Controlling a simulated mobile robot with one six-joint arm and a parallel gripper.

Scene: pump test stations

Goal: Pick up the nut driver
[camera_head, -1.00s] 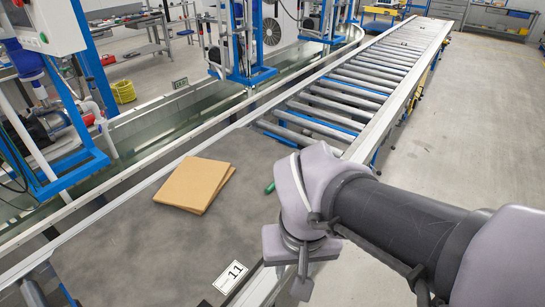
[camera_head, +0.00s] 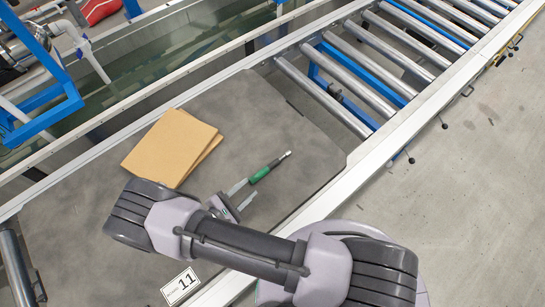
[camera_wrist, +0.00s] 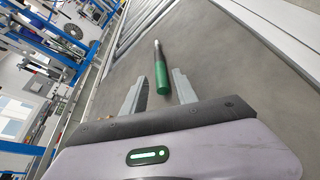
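The nut driver (camera_head: 270,167), with a green handle and a metal shaft, lies on the grey table top (camera_head: 250,110) near the rollers. In the wrist view the nut driver (camera_wrist: 161,72) lies ahead, its handle end between the lines of the two fingers and its shaft pointing away. My gripper (camera_head: 240,192) is open and empty, its fingers spread. It is close to the handle end of the nut driver. The wrist view shows my gripper (camera_wrist: 160,85) with a clear gap on each side of the handle. I cannot tell how high the fingers are above the table.
Brown cardboard sheets (camera_head: 172,148) lie on the table left of the nut driver. A roller conveyor (camera_head: 390,60) runs on beyond the table. A label marked 11 (camera_head: 180,286) sits at the front edge. A metal rail (camera_head: 330,195) borders the right side.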

